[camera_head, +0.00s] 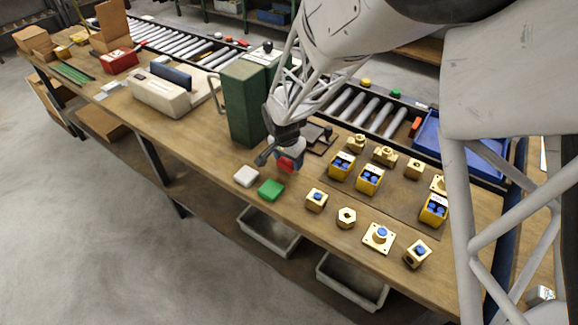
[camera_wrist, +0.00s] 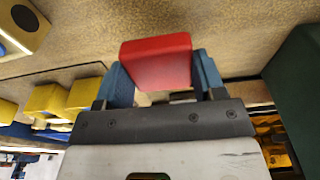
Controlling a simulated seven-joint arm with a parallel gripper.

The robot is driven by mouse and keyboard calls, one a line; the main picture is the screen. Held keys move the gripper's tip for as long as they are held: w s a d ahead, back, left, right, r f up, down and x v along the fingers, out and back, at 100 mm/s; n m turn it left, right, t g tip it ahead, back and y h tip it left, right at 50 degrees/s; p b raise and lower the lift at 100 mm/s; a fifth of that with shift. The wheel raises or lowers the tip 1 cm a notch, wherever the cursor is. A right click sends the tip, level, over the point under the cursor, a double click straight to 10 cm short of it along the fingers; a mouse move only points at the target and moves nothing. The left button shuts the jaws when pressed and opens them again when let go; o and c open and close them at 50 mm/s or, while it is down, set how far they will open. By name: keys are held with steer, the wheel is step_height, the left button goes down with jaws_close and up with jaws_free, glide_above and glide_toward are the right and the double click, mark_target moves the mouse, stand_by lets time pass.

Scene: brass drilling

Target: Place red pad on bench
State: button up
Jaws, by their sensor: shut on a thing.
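The red pad (camera_wrist: 157,62) is a small red block held between the two blue fingers of my gripper (camera_wrist: 163,80) in the wrist view. In the head view the red pad (camera_head: 287,164) shows at the end of my gripper (camera_head: 288,158), over the wooden bench (camera_head: 215,150). A white pad (camera_head: 246,176) and a green pad (camera_head: 271,190) lie side by side on the bench, to the left of and nearer than the red pad. I cannot tell whether the red pad touches the bench.
A tall green machine housing (camera_head: 245,105) stands just left of my gripper. Brass parts (camera_head: 346,218) and yellow blocks with blue tops (camera_head: 370,180) stand to the right. A roller conveyor (camera_head: 370,112) runs behind. Bare bench lies around the white and green pads.

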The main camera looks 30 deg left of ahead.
mark_target(288, 161)
steer(key=shift+f, duration=1.75)
steer(key=shift+f, duration=0.15)
steer(key=o, duration=1)
steer(key=r, duration=0.4)
steer(key=s+r, duration=0.1)
steer(key=r, duration=0.7)
steer(key=shift+s+r, duration=0.15)
steer(key=shift+s, duration=0.1)
